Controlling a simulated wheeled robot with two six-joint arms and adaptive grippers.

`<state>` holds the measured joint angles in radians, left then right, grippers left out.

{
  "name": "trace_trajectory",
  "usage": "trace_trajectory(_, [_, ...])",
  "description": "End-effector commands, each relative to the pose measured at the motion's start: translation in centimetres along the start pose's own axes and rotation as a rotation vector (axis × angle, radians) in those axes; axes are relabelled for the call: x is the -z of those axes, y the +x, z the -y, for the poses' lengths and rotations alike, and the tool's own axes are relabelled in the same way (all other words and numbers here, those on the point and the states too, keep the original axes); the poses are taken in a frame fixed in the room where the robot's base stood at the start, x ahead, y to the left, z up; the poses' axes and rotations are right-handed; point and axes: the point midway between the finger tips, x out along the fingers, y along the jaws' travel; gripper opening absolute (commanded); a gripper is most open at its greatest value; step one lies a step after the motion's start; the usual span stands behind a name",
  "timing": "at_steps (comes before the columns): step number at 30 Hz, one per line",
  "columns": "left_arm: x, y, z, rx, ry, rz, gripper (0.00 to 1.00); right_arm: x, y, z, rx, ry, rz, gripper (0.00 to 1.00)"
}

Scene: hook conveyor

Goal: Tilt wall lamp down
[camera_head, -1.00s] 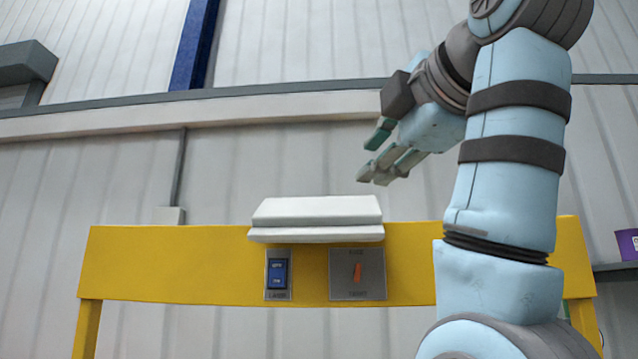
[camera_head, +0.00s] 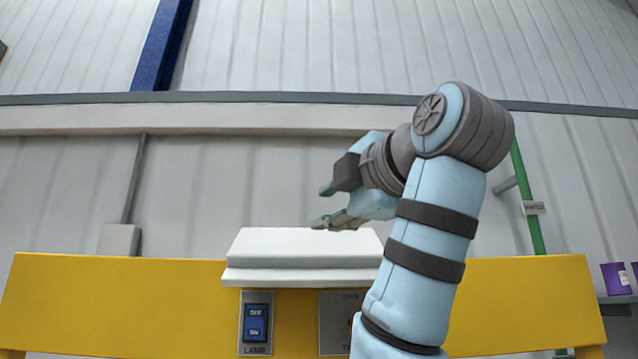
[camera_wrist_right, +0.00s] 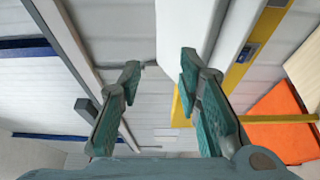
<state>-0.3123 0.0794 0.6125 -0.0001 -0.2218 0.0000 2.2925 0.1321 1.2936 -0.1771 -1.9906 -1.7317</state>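The white wall lamp (camera_head: 300,247) is a flat box on the top edge of the yellow beam, in the middle of the head view. In the right wrist view the lamp (camera_wrist_right: 186,28) runs down from the top edge, just beyond the fingers. My right gripper (camera_head: 330,208) is above the lamp's right half in the head view, fingers pointing left. In the right wrist view its fingers (camera_wrist_right: 158,90) are spread apart with nothing between them. I cannot tell whether a fingertip touches the lamp. My left gripper is not in view.
The yellow beam (camera_head: 110,298) spans the view. Below the lamp sit a blue LAMP switch (camera_head: 256,323) and a grey switch plate (camera_head: 333,325), partly hidden by my right arm. A green post (camera_head: 528,205) and purple cans (camera_head: 615,278) stand at right. Space left of the gripper is clear.

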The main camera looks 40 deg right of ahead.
Motion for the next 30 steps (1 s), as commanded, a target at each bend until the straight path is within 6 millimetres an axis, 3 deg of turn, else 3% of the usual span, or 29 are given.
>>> trace_trajectory(1, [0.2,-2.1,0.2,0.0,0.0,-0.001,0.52,0.1,1.2,-1.0,0.004,-0.001,0.0,0.32])
trace_trajectory(6, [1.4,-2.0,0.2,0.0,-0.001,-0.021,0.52,0.1,3.6,-0.3,0.002,-0.001,-0.003,0.32])
trace_trajectory(14, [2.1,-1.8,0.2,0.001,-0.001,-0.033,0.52,0.2,3.9,-0.1,0.0,-0.001,-0.004,0.32])
trace_trajectory(20, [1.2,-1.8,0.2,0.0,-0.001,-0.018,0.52,0.2,3.9,-0.1,0.0,0.0,-0.004,0.01])
trace_trajectory(30, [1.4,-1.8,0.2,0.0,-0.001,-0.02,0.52,0.2,3.9,-0.1,0.0,0.0,-0.005,0.0])
